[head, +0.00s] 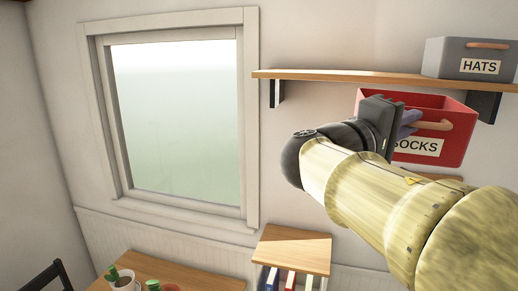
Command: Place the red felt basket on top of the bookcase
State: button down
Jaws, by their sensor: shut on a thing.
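The red felt basket (459,148), with a white SOCKS label and a tan handle, is at the right of the head view, below the upper wall shelf. My gripper (410,124) is at the basket's front and is shut on it; my arm covers its left part and most of the fingers. I cannot tell whether the basket touches the lower shelf beneath it. The bookcase (292,246) stands low at the bottom centre, with a bare wooden top and several books inside. The basket is above and to the right of it.
The upper wall shelf (350,77) carries a grey HATS basket (454,58). A lower shelf (440,177) shows partly behind my arm. A wooden table (190,274) with a potted plant (122,281) is left of the bookcase, below a window (178,120). A dark chair stands bottom left.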

jog(key=w+a+f+t, duration=0.1)
jog(key=a+f, duration=0.2)
jog(key=f, duration=1.9)
jog(key=w+a+f+n+t+y, duration=0.1)
jog(key=w+a+f, duration=0.1)
jog(key=f, duration=2)
jog(key=w+a+f+n+t+y, duration=0.1)
jog(key=a+f, duration=0.3)
jog(key=f, duration=1.9)
jog(key=shift+w+a+t, duration=0.2)
jog(key=shift+w+t, duration=0.1)
jog(key=shift+w, duration=0.1)
notch_tip(320, 180, down, 10)
jog(key=b, duration=0.9)
jog(key=shift+b, duration=0.4)
jog(key=shift+d+r, duration=0.1)
jog(key=shift+r, duration=0.05)
